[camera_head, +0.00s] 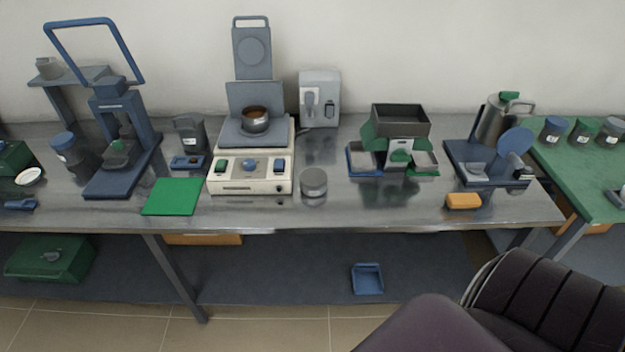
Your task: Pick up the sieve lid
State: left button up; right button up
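A low round grey metal piece (313,182) with a flat top lies on the steel bench (390,208), near the front edge and right of the cream device. It may be the sieve lid, alone or on a sieve; I cannot tell which. Nothing touches it from the sides. Neither of my grippers shows in this view.
The cream device (222,178) holds a bowl (257,122) on its grey top. A green mat (173,196), a hopper device (400,118) and an orange block (463,201) stand nearby. A dark ribbed padded shape (545,285) fills the lower right. The bench front is mostly clear.

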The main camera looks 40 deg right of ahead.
aim_at(311, 178)
jog(key=i+l+z, duration=0.7)
jog(key=k+j, duration=0.05)
jog(key=k, duration=0.05)
